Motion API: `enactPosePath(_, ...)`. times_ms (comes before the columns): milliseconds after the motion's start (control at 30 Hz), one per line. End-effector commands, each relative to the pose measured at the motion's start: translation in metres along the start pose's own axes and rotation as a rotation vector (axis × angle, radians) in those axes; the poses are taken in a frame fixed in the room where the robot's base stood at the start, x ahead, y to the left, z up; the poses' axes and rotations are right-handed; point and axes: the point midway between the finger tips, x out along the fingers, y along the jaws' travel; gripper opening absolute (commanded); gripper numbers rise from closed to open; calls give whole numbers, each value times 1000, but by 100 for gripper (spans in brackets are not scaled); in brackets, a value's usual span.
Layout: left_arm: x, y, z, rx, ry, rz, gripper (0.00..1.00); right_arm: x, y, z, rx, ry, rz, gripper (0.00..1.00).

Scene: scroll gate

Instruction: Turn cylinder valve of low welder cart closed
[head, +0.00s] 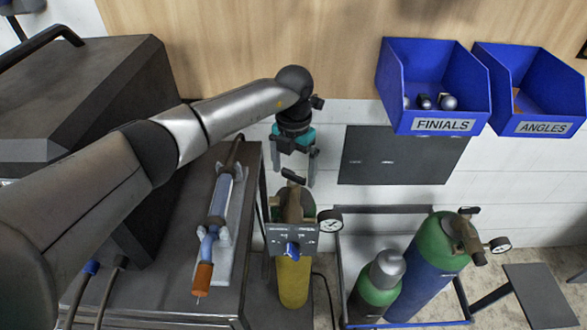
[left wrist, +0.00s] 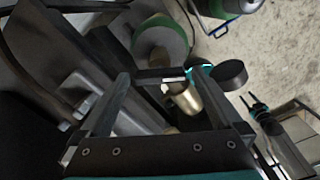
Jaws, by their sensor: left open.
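A yellow gas cylinder (head: 293,280) with a green shoulder stands upright beside the grey cart (head: 160,300). On top are a brass valve body (head: 292,203) and a black valve handle (head: 294,176). The brass body also shows in the left wrist view (left wrist: 184,99). My left gripper (head: 296,168) points down just above the valve, open, with its fingers around the handle's place; contact cannot be told. Its fingers show in the left wrist view (left wrist: 165,100). A small teal and black two-pronged part (left wrist: 262,112), seemingly my right gripper, shows there; its jaw state is unclear.
A gauge (head: 330,220) and a regulator panel (head: 291,240) sit close to the valve. A torch (head: 220,205) lies on the cart, beside a dark machine (head: 90,90). Two more cylinders (head: 435,255) stand in a blue frame at right. Blue bins (head: 430,85) hang on the wall.

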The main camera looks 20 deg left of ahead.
Motion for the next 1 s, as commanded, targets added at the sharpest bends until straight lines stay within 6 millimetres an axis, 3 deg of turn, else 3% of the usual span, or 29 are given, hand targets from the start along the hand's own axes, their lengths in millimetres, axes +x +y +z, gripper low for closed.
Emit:
enactPosePath(267,2,0,0,0,0,0,99,0,0,0,0,-1,0,50)
enactPosePath(900,1,0,0,0,0,0,27,0,0,3,0,-5,0,50)
enactPosePath(1000,1,0,0,0,0,0,24,0,0,3,0,-6,0,50)
